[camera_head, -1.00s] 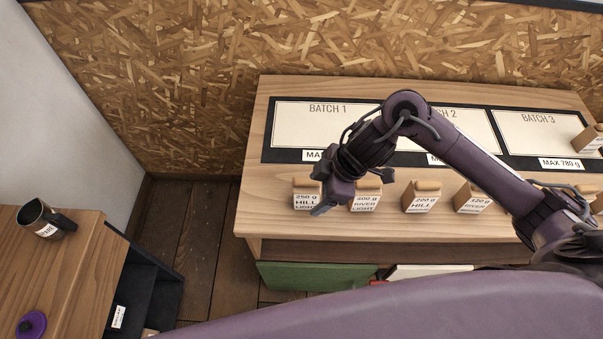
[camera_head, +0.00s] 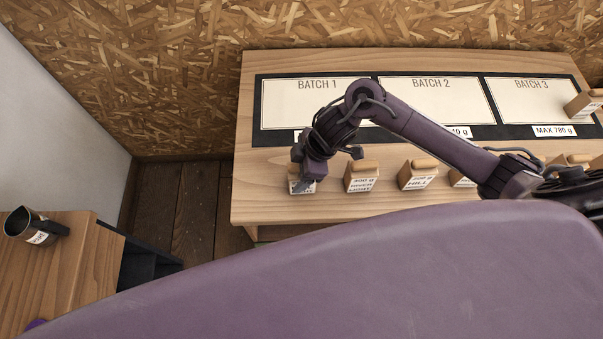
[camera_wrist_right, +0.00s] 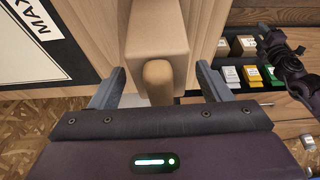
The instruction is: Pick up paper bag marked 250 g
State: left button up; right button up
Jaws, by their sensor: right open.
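The paper bag marked 250 g (camera_head: 301,189) is the leftmost of a row of tan bags along the front of the wooden table; now its label is mostly covered by my gripper, but it read 250 g earlier. My right gripper (camera_head: 304,178) is right over it, pointing down. In the right wrist view, the open right gripper (camera_wrist_right: 160,70) has one finger on each side of the tan bag (camera_wrist_right: 158,30), whose rolled top points toward the palm. Gaps show beside the rolled top. A dark arm, likely my left one, shows at that view's right edge; its jaws are unclear.
A bag marked 200 g (camera_head: 361,178) stands close to the right, with another bag (camera_head: 418,175) beyond it. Batch mats (camera_head: 432,97) lie behind. A dark pitcher (camera_head: 30,228) stands on a side counter at left. A bag (camera_head: 583,104) stands at far right.

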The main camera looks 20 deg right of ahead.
jog(key=c, duration=0.8)
pick_arm(q)
jog(key=shift+w, duration=0.3)
pick_arm(e)
jog(key=c, duration=0.4)
jog(key=shift+r, duration=0.1)
jog(key=shift+c, duration=0.2)
